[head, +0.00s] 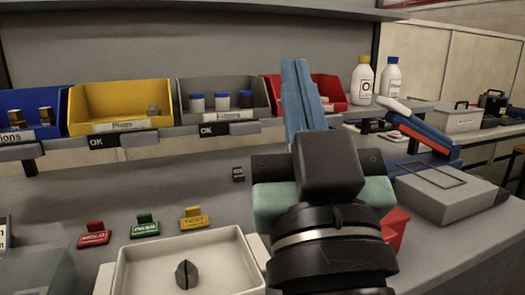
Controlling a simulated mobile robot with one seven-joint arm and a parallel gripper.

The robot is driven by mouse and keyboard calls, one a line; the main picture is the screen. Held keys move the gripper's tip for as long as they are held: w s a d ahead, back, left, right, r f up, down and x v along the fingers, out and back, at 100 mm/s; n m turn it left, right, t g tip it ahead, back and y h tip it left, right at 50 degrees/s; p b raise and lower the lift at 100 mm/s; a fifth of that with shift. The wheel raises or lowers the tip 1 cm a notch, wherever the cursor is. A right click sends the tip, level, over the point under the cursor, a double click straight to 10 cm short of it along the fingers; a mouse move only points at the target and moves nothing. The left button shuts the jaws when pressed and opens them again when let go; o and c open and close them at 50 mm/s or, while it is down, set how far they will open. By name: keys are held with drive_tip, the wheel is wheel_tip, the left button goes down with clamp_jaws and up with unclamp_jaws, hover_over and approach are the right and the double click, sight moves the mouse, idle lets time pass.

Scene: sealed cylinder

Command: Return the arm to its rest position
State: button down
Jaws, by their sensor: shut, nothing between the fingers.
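My gripper (296,66) is right of the middle in the head view. Its two long blue fingers are together and point up and away, in front of the shelf of bins. I see nothing held between them. My dark wrist and the green-and-black gripper body below the fingers hide part of the bench. No rest stand or cradle for the arm can be made out.
Bins in blue (30,104), yellow (120,95), grey (224,85) and red (330,88) line the shelf behind. A white tray (235,262) holding a dark part (186,274) is in front. A grey box (450,195) stands right. Bare bench (130,190) shows left.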

drive_tip(key=s+a+r+m+t+h, duration=0.1)
drive_tip(key=s+a+r+t, duration=0.25)
drive_tip(key=s+r, duration=0.25)
wheel_tip(320, 180, up, 33)
drive_tip(key=w+g+p, duration=0.1)
drive_tip(key=p, duration=3.2)
drive_tip(key=shift+d+p, duration=0.2)
drive_tip(key=shift+p, duration=0.1)
